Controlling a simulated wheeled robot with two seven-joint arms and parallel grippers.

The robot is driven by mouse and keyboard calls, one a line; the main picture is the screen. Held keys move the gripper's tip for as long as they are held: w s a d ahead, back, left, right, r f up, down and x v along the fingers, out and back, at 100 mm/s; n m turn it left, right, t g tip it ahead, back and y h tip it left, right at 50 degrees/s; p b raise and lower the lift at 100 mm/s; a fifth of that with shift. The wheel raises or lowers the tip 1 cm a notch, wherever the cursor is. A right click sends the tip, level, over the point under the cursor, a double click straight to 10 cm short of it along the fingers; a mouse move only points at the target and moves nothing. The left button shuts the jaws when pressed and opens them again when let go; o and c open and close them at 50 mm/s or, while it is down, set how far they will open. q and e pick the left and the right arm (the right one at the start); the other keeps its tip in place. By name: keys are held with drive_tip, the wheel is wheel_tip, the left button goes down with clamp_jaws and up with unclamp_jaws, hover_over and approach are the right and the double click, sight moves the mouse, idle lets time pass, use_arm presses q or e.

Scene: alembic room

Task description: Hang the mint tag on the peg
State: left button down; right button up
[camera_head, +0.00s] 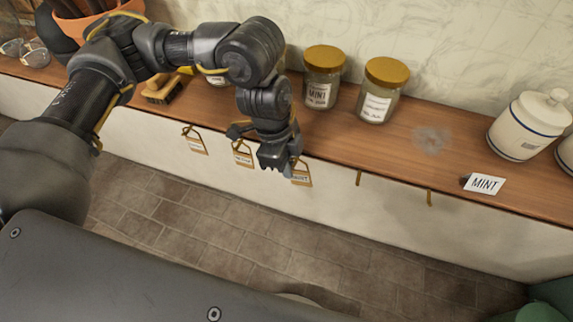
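A brown tag (301,180) hangs at the shelf's front edge, partly behind my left gripper; its lettering looks like MINT but is small. My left gripper (277,160) points down in front of the shelf edge, right beside this tag. Whether its fingers are apart or closed on the tag is hidden. Two more tags (195,146) (242,158) hang to the left, their lettering unreadable. Two bare pegs (358,178) (429,198) stick out from the shelf edge to the right. My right gripper is not in view.
The wooden shelf (400,145) carries two gold-lidded jars, a jar marked MINT (322,90) and another (378,104). Space before the bare pegs is clear.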

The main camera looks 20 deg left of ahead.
use_arm(q)
drive_tip(key=shift+w+f, duration=0.15)
drive_tip(key=shift+f, duration=0.05)
drive_tip(key=shift+w+f+b, duration=0.2)
drive_tip(key=shift+w+b, duration=0.1)
drive_tip(key=shift+b, duration=0.05)
drive_tip(key=shift+w+f, duration=0.2)
drive_tip(key=shift+f, duration=0.05)
idle(0.7)
idle(0.4)
drive_tip(key=c, duration=1.8)
unclamp_jaws()
drive_tip(key=shift+o, duration=1.2)
drive_tip(key=shift+s+r, duration=0.2)
drive_tip(key=shift+w, duration=0.1)
